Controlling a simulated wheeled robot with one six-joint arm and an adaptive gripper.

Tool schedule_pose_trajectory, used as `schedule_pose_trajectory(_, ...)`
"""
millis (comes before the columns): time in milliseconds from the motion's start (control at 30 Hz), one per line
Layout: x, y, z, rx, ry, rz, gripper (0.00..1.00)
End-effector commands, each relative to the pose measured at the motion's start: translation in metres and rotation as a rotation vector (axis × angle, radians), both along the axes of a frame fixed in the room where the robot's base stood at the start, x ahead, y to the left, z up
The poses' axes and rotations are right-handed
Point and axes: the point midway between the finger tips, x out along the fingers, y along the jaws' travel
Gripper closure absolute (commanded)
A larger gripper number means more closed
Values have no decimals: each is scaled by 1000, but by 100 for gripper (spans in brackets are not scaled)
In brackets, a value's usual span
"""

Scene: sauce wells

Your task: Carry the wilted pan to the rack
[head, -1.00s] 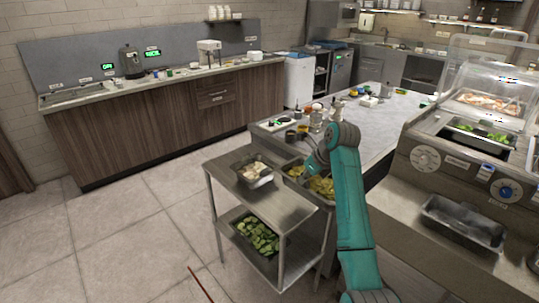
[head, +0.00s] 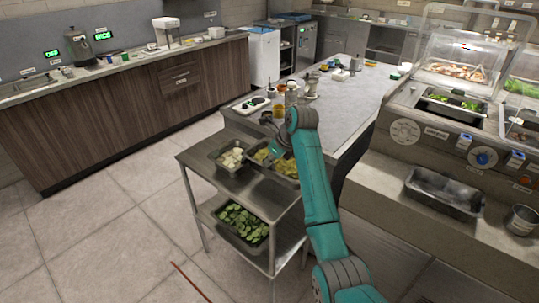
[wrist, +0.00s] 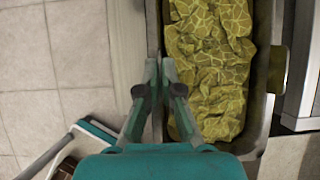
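The wilted pan (head: 291,177) is a steel pan full of crumpled yellow-green leaves. In the head view it is at the right end of the rack's top level, by the counter corner, partly behind my arm. I cannot tell whether it rests or is held just above. My gripper (wrist: 161,66) has its narrow fingers close together on the pan's left wall in the wrist view; leaves (wrist: 210,70) fill the pan. The two-level steel rack (head: 243,192) stands in front of the counter. I take this stand as the rack; no label shows on it.
A pan of white pieces (head: 232,157) is on the top level, left of the wilted pan. A pan of green slices (head: 242,224) is on the lower shelf. The grey counter (head: 350,105) is behind. Clear floor (head: 110,215) lies to the left.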

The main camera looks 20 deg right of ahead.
Motion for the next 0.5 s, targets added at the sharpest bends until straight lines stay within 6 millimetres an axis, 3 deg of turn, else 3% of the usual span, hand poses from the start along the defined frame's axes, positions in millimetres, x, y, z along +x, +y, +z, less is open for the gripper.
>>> schedule_pose_trajectory(500, 1, 0, -40, 0, -3, -1, 100)
